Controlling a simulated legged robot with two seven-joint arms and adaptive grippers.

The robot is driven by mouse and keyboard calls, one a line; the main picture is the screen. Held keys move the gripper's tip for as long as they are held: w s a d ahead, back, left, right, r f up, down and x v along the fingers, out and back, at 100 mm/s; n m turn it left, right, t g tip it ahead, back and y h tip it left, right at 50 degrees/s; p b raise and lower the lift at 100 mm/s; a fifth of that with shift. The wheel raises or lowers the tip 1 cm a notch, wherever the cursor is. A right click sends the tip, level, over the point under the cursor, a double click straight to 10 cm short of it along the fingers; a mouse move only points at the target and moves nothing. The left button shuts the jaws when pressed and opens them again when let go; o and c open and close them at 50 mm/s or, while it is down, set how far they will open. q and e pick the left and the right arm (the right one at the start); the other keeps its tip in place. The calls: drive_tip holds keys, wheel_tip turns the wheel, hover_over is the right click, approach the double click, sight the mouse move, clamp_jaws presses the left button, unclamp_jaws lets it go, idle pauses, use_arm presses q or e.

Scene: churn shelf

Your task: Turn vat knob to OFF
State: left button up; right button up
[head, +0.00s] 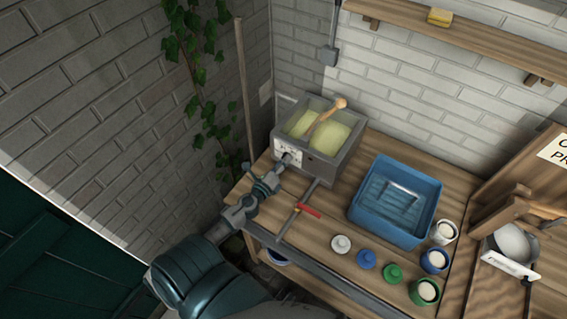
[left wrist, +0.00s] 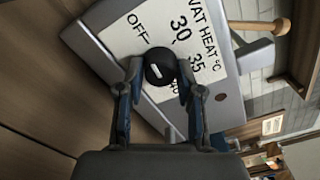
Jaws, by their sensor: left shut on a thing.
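The vat (head: 345,165) is a grey metal box with pale yellow contents and a wooden-handled tool, at the back left of the bench. Its white dial plate (left wrist: 115,38) reads VAT HEAT °C, with OFF, 30, 35 and a partly covered 40. The black round knob (left wrist: 160,62) has a short white mark; I cannot tell for sure which label it points to. My left gripper (left wrist: 160,78) is shut on the knob, one finger on each side. In the head view, this gripper (head: 281,166) is at the vat's front face and hides the knob. My right gripper is out of view.
A blue tub (head: 365,213) stands right of the vat. A red-handled valve (head: 308,210) sits in front of the vat. Several small pots and lids stand along the bench's front, including a green lid (head: 393,273). A brick wall is close on the left.

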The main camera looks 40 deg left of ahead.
use_arm(q)
drive_tip(key=shift+f+n, duration=0.1)
drive_tip(key=shift+n, duration=0.2)
idle(0.4)
drive_tip(key=o, duration=1.1)
drive_tip(key=shift+o, duration=0.4)
drive_tip(key=shift+a, duration=0.1)
drive_tip(key=s, duration=0.4)
drive_tip(key=s+d, duration=0.1)
drive_tip(key=s, duration=0.7)
drive_tip(key=shift+d, duration=0.15)
drive_tip(key=shift+w+f, duration=0.1)
